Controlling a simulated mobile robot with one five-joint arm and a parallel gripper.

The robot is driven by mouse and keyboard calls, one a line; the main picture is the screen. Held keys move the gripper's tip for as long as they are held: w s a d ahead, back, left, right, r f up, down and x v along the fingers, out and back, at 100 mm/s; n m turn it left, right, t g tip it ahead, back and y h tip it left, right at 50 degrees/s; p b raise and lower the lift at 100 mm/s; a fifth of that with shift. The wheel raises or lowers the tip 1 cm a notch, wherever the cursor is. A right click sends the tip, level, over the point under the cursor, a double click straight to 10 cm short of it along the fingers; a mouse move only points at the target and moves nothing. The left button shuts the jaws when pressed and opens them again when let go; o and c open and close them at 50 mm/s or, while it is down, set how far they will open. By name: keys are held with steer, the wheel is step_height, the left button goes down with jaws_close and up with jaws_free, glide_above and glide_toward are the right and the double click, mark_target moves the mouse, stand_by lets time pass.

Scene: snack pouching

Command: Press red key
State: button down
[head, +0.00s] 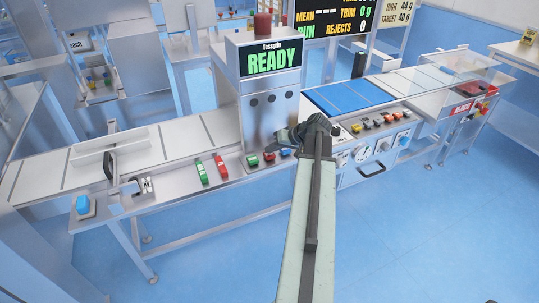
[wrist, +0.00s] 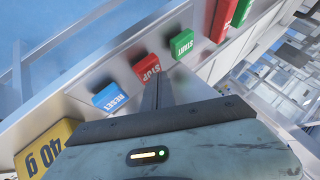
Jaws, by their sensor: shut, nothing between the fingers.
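The red key (wrist: 147,67), marked STOP, sits on the sloped metal panel between the green START key (wrist: 181,43) and the blue RESET key (wrist: 109,97). In the head view the red key (head: 269,157) is at the foot of the machine with the READY display. My gripper (wrist: 157,84) is shut and empty. In the wrist view its tips appear right beside the red key, over its lower right edge; I cannot tell whether they touch it. In the head view my gripper (head: 284,138) is above and right of the key, its tips partly unclear.
Green (head: 202,172) and red (head: 221,167) blocks lie further left on the panel. The display column (head: 272,115) rises close behind the keys. Open floor (head: 400,240) is in front.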

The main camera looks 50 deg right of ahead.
mark_target(272, 155)
steer(key=shift+f, duration=0.3)
steer(key=shift+r, duration=0.15)
stand_by(0.3)
steer(key=shift+r+p, duration=0.75)
steer(key=shift+r, duration=0.1)
step_height(272, 155, up, 5)
steer(key=p, duration=0.5)
steer(key=shift+r, duration=0.1)
